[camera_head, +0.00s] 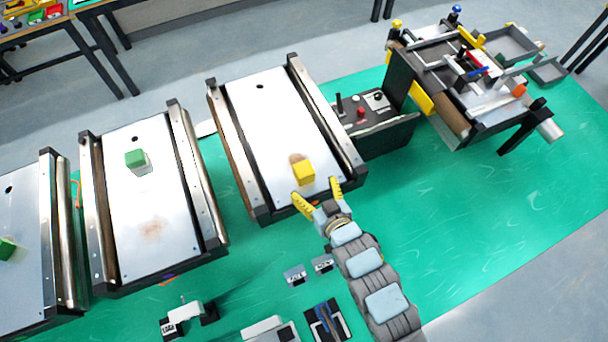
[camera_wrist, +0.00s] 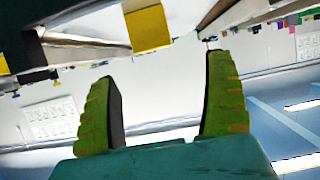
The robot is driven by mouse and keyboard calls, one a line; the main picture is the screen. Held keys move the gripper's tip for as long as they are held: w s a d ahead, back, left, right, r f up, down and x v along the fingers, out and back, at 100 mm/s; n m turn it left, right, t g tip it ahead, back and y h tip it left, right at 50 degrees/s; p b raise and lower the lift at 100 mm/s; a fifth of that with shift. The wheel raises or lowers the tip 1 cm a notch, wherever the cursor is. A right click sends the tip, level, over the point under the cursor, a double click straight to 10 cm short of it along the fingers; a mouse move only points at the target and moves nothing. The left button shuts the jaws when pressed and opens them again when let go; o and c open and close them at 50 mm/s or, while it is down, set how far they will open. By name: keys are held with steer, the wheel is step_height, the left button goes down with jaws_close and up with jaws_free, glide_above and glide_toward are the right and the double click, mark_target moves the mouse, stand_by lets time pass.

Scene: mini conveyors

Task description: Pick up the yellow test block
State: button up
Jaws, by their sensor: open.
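The yellow test block (camera_head: 303,173) sits on the white bed of the right-hand mini conveyor (camera_head: 262,115), close to its front end. My gripper (camera_head: 316,190) is open, with one yellow finger to each side. Its fingertips are just in front of the block in the head view, and nothing is between them. In the wrist view, the block (camera_wrist: 148,28) shows at the top, past the fingertips of my gripper (camera_wrist: 162,68) and nearer the left finger.
Green blocks lie on the middle conveyor (camera_head: 112,210) and the left conveyor (camera_head: 25,285). Small devices lie on the green mat (camera_head: 480,220) in front.

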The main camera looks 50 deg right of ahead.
mark_target(300, 164)
steer(key=shift+x, duration=2.7)
steer(key=shift+w+d+f, duration=0.25)
steer(key=shift+w+f, duration=0.05)
steer(key=shift+w, duration=0.3)
steer(key=shift+d+p+x, duration=0.15)
steer(key=shift+p+x, duration=0.1)
steer(key=shift+x, duration=0.6)
steer(key=shift+d+p+x, duration=0.15)
steer(key=shift+p+x, duration=0.05)
steer(key=shift+x, duration=0.6)
steer(key=shift+w+d+f, duration=0.3)
steer(key=shift+w+f, duration=0.25)
steer(key=shift+f, duration=0.05)
steer(key=c, duration=1.4)
